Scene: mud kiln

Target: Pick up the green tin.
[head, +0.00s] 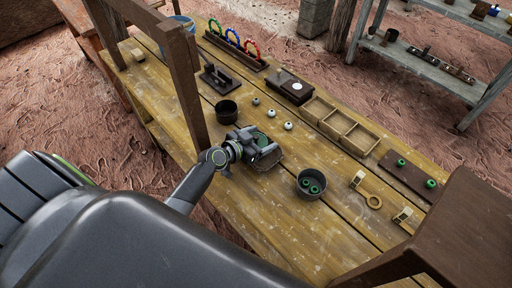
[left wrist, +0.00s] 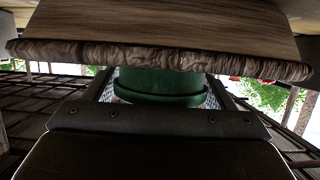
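The green tin (head: 261,138) is on the wooden workbench, at a small dark board (head: 270,160). My left gripper (head: 258,146) is at the tin, with its fingers around it. In the left wrist view the green tin (left wrist: 160,88) is between the two fingers (left wrist: 160,98), and a wood-grained slab edge hides part of it. The fingers lie very close to its sides; I cannot tell whether they press on it. My right gripper is not in view.
A dark pot (head: 226,111) stands just behind the gripper. Another pot (head: 311,183) with green rings inside is to the right. Small pale knobs (head: 288,126) and a divided wooden tray (head: 347,133) lie beyond. A wooden post (head: 188,90) rises close to the arm.

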